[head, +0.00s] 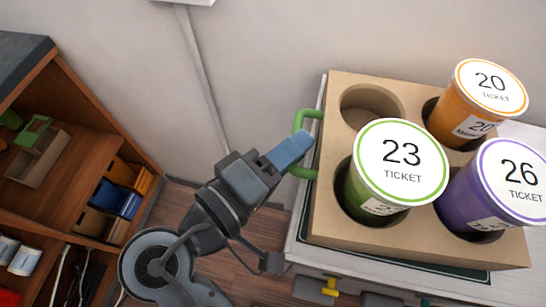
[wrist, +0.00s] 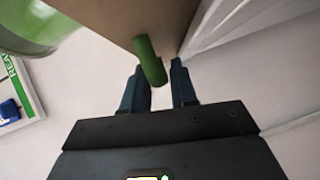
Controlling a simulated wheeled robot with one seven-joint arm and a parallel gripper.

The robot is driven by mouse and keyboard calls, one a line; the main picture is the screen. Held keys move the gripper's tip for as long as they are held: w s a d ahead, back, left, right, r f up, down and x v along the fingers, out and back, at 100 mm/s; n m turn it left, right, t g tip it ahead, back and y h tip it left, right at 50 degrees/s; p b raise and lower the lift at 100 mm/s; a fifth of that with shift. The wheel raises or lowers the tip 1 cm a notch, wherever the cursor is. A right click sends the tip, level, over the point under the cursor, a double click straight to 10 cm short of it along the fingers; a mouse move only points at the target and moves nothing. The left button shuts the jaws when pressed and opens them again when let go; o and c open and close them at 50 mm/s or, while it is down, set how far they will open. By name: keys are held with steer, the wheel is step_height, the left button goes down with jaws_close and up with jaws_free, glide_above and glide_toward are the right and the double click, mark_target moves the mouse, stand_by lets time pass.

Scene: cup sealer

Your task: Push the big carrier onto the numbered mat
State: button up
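The big carrier (head: 420,240) is a tan box with round wells, on the white counter at right in the head view. It holds a green cup 23 (head: 398,165), an orange cup 20 (head: 480,105) and a purple cup 26 (head: 500,185); its back left well is empty. A green handle (head: 300,118) sticks out of its left side. My gripper (head: 301,142) is at this handle. In the wrist view its two dark blue fingers are apart, with the green handle (wrist: 148,58) between or just above them, closer to the left finger. A dark mat edge (head: 450,270) shows under the carrier's front; no numbers are readable on it.
A wooden shelf (head: 85,165) with boxes stands at left, beyond a floor gap. A pale wall (head: 270,50) rises behind the counter. Yellow and dark knobs (head: 328,291) show at the counter's front. A green-edged card with partial lettering (wrist: 18,90) lies left in the wrist view.

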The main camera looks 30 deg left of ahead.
steer(key=shift+w+d, duration=0.1)
steer(key=shift+w, duration=0.25)
jaws_close()
